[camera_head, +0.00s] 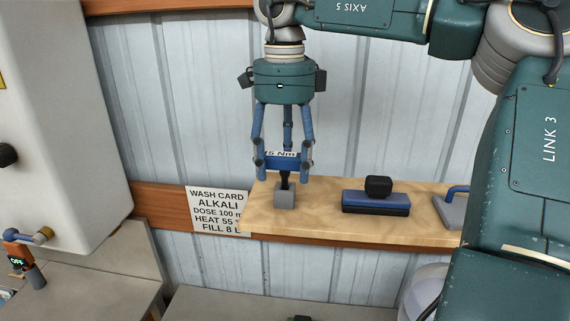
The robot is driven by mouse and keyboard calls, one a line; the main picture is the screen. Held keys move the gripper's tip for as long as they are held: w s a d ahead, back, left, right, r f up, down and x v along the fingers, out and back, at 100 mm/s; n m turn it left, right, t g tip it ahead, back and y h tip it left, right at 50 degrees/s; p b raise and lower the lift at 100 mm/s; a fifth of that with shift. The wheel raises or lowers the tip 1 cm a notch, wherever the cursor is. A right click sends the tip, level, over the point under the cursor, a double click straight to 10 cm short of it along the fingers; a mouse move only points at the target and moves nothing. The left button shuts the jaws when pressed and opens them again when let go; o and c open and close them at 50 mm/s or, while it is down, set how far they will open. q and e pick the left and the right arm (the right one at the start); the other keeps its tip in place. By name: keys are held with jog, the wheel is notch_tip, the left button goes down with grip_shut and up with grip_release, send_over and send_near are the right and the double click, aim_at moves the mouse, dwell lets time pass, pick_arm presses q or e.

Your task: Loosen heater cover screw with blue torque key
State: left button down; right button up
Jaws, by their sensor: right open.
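The blue torque key (283,162) stands upright with its dark shaft in a small grey block (285,196) on the wooden shelf. A label ending in "5 Nm" shows just behind or on its top, partly covered. My right gripper (284,172) points down from above, open, with its blue fingers around the key's handle. I cannot tell whether the fingers touch the handle. I cannot make out a heater cover or its screw. My left gripper is not in view.
On the shelf (325,222), a blue and black block with a black knob (378,187) stands right of the key. A grey piece with a blue handle (455,207) is farther right. A wash card (217,210) hangs left. A white cabinet (60,110) fills the left side.

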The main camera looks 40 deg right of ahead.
jog(key=c, duration=1.3)
jog(key=shift+r, duration=0.1)
jog(key=shift+c, duration=0.2)
jog(key=shift+r, duration=0.5)
notch_tip(320, 180, up, 9)
jog(key=shift+r+b, duration=0.2)
jog(key=shift+b, duration=0.6)
